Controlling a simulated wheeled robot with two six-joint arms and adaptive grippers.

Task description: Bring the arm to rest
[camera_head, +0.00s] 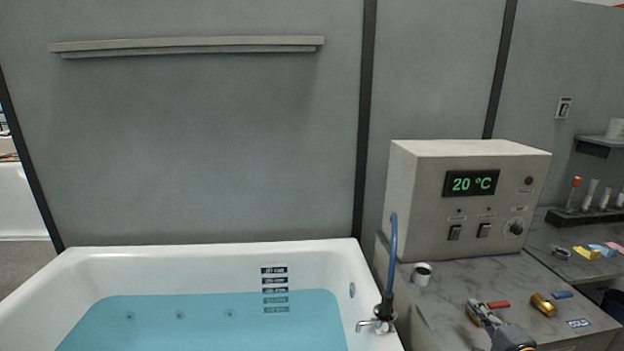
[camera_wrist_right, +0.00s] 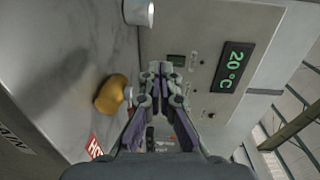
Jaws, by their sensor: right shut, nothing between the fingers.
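My right gripper (camera_head: 473,305) is in the lower right of the head view, over the marble counter (camera_head: 440,295) in front of the control box. In the right wrist view, its fingers (camera_wrist_right: 160,70) are together with nothing between them. They point toward the face of the control box (camera_wrist_right: 205,60), apart from the gold knob (camera_wrist_right: 111,93) beside them. My left gripper is not in view.
The control box (camera_head: 420,200) reads 20 °C. The filled bathtub (camera_head: 215,257) stands left, with a tap (camera_head: 377,322) at its edge.

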